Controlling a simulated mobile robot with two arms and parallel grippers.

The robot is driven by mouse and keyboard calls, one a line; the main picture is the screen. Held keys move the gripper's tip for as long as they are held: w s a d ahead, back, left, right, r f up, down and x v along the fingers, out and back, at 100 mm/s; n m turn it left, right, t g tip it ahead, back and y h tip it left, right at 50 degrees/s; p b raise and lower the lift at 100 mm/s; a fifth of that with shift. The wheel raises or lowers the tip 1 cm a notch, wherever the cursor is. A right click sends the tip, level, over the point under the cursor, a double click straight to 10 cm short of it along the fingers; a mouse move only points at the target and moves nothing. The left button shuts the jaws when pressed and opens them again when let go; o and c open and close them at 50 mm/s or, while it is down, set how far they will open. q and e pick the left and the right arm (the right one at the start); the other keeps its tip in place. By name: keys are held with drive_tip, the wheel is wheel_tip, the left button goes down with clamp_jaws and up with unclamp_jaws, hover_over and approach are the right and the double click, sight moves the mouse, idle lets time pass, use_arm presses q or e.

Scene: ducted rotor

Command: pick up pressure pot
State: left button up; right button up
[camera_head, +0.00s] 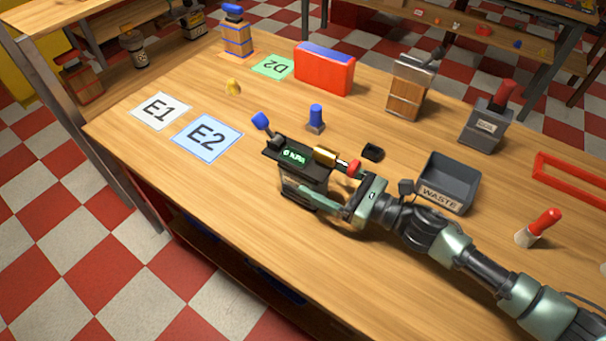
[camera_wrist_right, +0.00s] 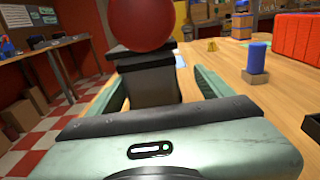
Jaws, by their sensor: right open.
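A dark boxy device (camera_head: 297,153) with a green lit display stands upright on the wooden table in the head view. It carries a blue knob on an arm, a gold cylinder and a red ball end; no label marks it as the pressure pot, and I cannot tell if it is. My right gripper (camera_head: 312,190) is open at the device's lower body, one finger along its near side. In the wrist view the dark body (camera_wrist_right: 150,80) stands between the open fingers (camera_wrist_right: 162,85), with the red ball (camera_wrist_right: 141,22) above. Contact is unclear. My left gripper is not in view.
A blue-topped peg (camera_head: 316,118) stands behind the device. Mats E1 (camera_head: 160,110) and E2 (camera_head: 207,138) lie left, with bare table around them.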

sight(293, 165)
drive_tip(key=x, duration=0.2)
drive_tip(key=p+x, duration=0.1)
drive_tip(key=x, duration=0.1)
drive_tip(key=r+p+x, duration=0.1)
drive_tip(key=x, duration=0.1)
drive_tip(key=shift+s+a, duration=0.3)
drive_tip(key=shift+a, duration=0.15)
drive_tip(key=shift+w+a+f, duration=0.1)
drive_tip(key=shift+w+a, duration=0.05)
drive_tip(key=shift+a, duration=0.05)
clamp_jaws()
